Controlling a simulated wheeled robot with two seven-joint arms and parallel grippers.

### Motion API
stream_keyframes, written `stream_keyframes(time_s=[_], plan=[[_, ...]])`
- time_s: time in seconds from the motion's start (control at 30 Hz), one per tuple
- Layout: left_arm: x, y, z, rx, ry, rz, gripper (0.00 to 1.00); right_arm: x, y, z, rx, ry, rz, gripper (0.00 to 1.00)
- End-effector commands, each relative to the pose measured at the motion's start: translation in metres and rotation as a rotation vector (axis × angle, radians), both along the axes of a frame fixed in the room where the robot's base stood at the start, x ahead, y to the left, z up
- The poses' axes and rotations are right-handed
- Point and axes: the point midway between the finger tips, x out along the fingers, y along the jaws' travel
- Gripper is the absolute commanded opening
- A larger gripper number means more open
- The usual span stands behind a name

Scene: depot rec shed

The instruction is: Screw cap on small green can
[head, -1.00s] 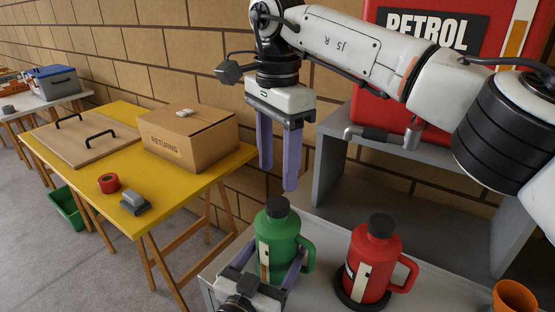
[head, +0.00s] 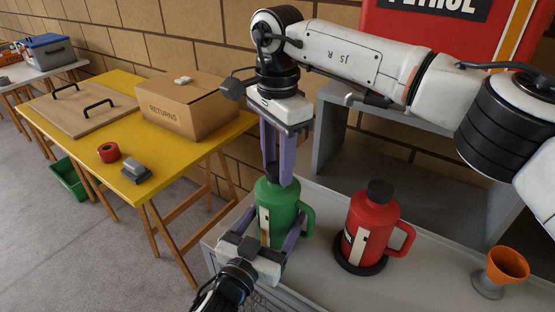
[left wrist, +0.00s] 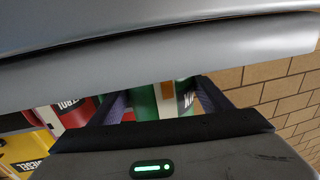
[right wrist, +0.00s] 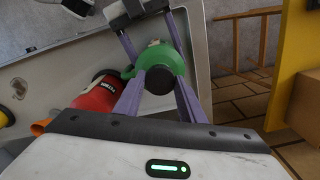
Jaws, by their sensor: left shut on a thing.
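The small green can (head: 276,215) stands upright on the grey bench. Its black cap (right wrist: 159,80) sits at the top of the neck; how tightly it sits I cannot tell. My left gripper (head: 268,232) is shut around the can's body, which also shows between its fingers in the left wrist view (left wrist: 172,100). My right gripper (head: 279,174) points down over the can, its fingers open on either side of the cap. In the right wrist view the cap lies between the two fingertips, and contact is unclear. In the head view the fingers partly hide the cap.
A red can (head: 372,228) with a black cap stands to the right on a dark round base. An orange cup (head: 507,264) on a grey foot stands farther right. A grey shelf stand (head: 335,130) rises behind. A yellow table (head: 170,165) with a cardboard box (head: 188,108) is at left.

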Motion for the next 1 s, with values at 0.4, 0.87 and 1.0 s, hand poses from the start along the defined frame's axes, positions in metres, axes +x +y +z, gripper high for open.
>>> stream_keyframes(time_s=[0.4,0.87,1.0], plan=[[0.0,0.0002,-0.001,0.0,0.002,0.001,0.09,-0.0002,-0.0002,0.0,-0.002,0.001,-0.242,0.09],[0.0001,0.0004,-0.001,-0.001,0.003,0.001,0.09,-0.0002,0.0,-0.0008,-0.001,0.001,-1.269,0.09],[0.0001,0.0005,-0.001,-0.001,0.003,0.001,0.09,-0.0002,0.0001,-0.001,-0.001,0.001,-1.526,0.09]])
